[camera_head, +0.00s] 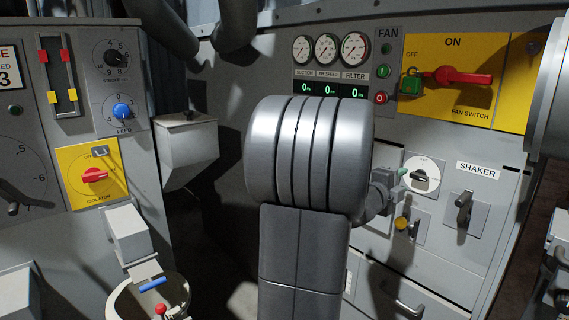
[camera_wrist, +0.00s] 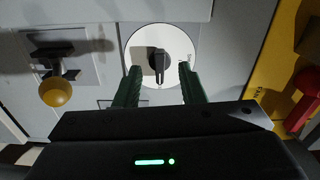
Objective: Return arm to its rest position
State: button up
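My arm stands bent in the middle of the head view, and its thick grey link hides part of the grey panel behind it. My gripper (camera_head: 402,172) is at the panel's lower part, just left of a white round dial (camera_head: 421,175) with a dark knob. In the wrist view, the two green fingers of my gripper (camera_wrist: 158,80) are spread apart, with nothing held. The dial (camera_wrist: 137,48) is in front of them, its dark knob showing between the fingertips with a gap on each side. I cannot tell how far the fingertips are from the panel.
A yellow-tipped lever (camera_head: 401,223) is just below the dial, and the shaker lever (camera_head: 464,209) is to its right. The red fan switch handle (camera_head: 458,77) is above, beside a green padlock (camera_head: 411,82). A grey cabinet (camera_head: 30,250) stands at left.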

aim_at(411, 176)
jog(key=x, duration=0.5)
jog(key=shift+d, duration=0.1)
jog(key=v, duration=1.4)
jog(key=x, duration=1.4)
jog(key=shift+w+d, duration=0.15)
jog(key=n+p, duration=0.2)
jog(key=shift+n, duration=0.4)
jog(key=n+p, duration=0.4)
jog(key=shift+s+f, duration=0.25)
jog(key=shift+f, duration=0.05)
jog(key=n+p, duration=0.5)
jog(key=shift+s+d+f, duration=0.1)
jog(key=shift+s+f, duration=0.1)
jog(key=shift+f, duration=0.05)
jog(key=n+p, duration=0.3)
jog(key=p, duration=0.1)
jog(key=shift+s+d+f, duration=0.15)
jog(key=shift+s+f, duration=0.05)
jog(key=shift+f, duration=0.05)
